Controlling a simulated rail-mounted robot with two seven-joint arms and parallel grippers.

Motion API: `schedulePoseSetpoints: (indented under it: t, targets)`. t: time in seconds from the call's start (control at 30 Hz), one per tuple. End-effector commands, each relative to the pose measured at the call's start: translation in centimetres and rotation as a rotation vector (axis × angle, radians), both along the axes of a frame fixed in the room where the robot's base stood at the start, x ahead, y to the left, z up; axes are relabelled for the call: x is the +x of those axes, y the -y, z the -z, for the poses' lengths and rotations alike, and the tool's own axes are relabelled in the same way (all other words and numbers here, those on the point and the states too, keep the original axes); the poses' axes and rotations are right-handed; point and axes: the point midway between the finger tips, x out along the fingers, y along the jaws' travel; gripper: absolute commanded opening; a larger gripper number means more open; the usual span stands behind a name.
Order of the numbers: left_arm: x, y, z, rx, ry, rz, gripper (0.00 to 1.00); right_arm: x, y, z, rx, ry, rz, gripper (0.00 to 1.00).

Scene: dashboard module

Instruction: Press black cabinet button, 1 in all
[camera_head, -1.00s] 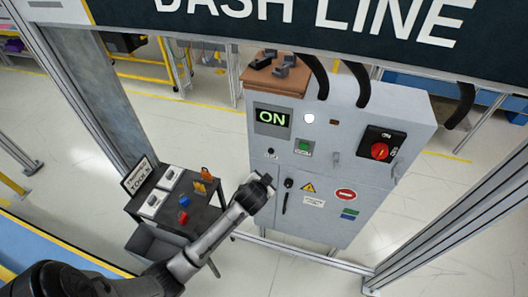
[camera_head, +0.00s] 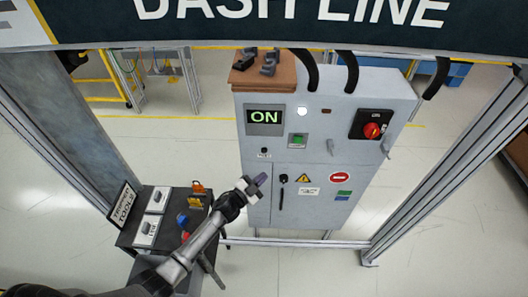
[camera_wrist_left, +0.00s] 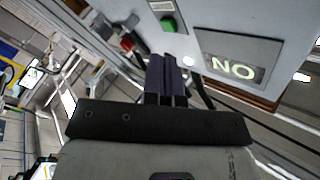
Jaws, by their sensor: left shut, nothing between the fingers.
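The grey cabinet (camera_head: 336,120) stands upright in the head view, with a lit ON display (camera_head: 264,116). A small black button (camera_head: 264,150) sits below the display, above a small label. My left gripper (camera_head: 261,180) is shut and empty, just below the black button in the head view; I cannot tell its gap to the panel. In the left wrist view the shut fingers (camera_wrist_left: 167,75) point toward the cabinet face, and I cannot make out the black button there. My right gripper is in neither view.
A green button (camera_head: 298,140) shows on the panel, also in the left wrist view (camera_wrist_left: 168,25). A red rotary switch (camera_head: 372,130) and a black door handle (camera_head: 282,190) are nearby. A dark tool table (camera_head: 133,232) stands left. Metal posts flank the cabinet.

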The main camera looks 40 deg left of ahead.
Motion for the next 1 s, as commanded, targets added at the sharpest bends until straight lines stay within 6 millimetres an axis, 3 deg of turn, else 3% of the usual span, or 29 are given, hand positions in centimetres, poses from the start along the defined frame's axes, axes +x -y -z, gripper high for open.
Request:
schedulePoseSetpoints:
  t: [0.63, 1.0]
  targets:
    - [0.1, 0.3, -0.4, -0.024, 0.028, 0.037, 0.0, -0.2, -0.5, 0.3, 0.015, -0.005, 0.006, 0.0]
    - [3.3, -2.0, -0.2, -0.023, 0.028, 0.037, 0.0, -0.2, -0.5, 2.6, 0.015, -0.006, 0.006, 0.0]
